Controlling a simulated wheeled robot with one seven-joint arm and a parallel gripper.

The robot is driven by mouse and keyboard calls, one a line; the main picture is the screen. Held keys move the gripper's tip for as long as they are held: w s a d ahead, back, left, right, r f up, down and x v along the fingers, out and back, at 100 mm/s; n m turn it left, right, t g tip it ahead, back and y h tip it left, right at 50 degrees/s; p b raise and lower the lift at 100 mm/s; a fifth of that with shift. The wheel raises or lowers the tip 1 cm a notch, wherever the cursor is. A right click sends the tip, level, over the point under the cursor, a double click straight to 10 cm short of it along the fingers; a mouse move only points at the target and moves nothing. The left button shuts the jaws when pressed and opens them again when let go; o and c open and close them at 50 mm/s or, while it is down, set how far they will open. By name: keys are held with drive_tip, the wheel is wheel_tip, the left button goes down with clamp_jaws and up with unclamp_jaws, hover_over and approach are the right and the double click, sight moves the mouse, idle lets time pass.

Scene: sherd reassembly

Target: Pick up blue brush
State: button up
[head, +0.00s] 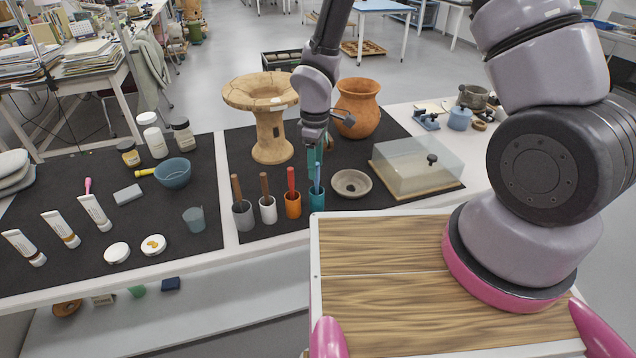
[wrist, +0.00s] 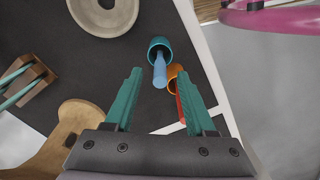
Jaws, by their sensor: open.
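The blue brush (head: 317,177) stands upright in a teal cup (head: 317,201), at the right end of a row of cups on the dark mat. In the wrist view the blue brush (wrist: 160,72) leans out of the teal cup (wrist: 158,44), just beyond and between my fingertips. My gripper (head: 315,158) is open and points down above the teal cup; it also shows in the wrist view (wrist: 160,76) with its teal fingers apart. Nothing is held. The head view does not clearly show the gap between fingers and brush.
An orange cup with a red brush (head: 292,205) stands close left, beside white and grey cups with brown-handled brushes. A shallow bowl (head: 351,184) and a clear box (head: 418,165) lie right. A clay stand (head: 270,135) and an orange pot (head: 358,105) are behind.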

sight(316, 182)
drive_tip(key=shift+d+f, duration=0.1)
drive_tip(key=shift+f, duration=2.9)
clamp_jaws()
